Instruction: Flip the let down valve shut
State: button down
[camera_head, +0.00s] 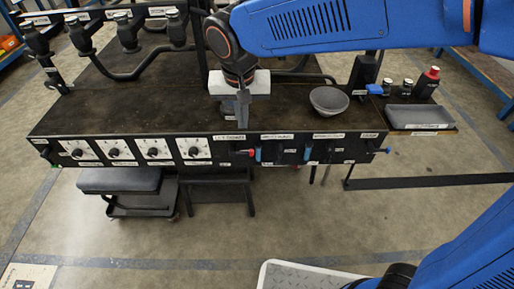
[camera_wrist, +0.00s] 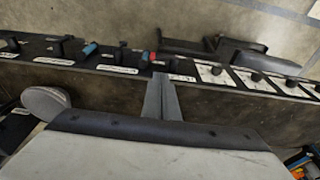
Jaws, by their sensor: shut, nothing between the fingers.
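A row of valves sits on the front panel of the black bench. One has a red tip (camera_head: 251,152), which also shows in the wrist view (camera_wrist: 146,56). A blue handle (camera_head: 258,155) is just right of it, and another blue handle (camera_head: 308,153) is further right. The label text is too small to tell which is the let down valve. My gripper (camera_head: 243,124) is shut and empty, pointing down near the panel's top edge above the red tip. In the wrist view its fingers (camera_wrist: 160,80) reach toward the panel edge, apparently apart from the valves.
Several white-faced dials (camera_head: 153,149) line the panel's left. A grey bowl (camera_head: 329,100) stands on the bench top (camera_head: 130,110) right of my gripper. A dark tray (camera_head: 419,117) and small bottles stand at the right. Black pipes rise behind. The floor in front is mostly clear.

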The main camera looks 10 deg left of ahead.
jog(key=shift+s+a+f, duration=0.1)
jog(key=shift+f, duration=0.1)
dwell(0.3)
jog(key=w+f, duration=0.1)
jog(key=f, duration=0.8)
jog(key=w+f, duration=0.1)
jog(key=f, duration=0.3)
jog(key=shift+w+a+f, duration=0.25)
jog(key=shift+w+a, duration=0.05)
jog(key=shift+w, duration=0.05)
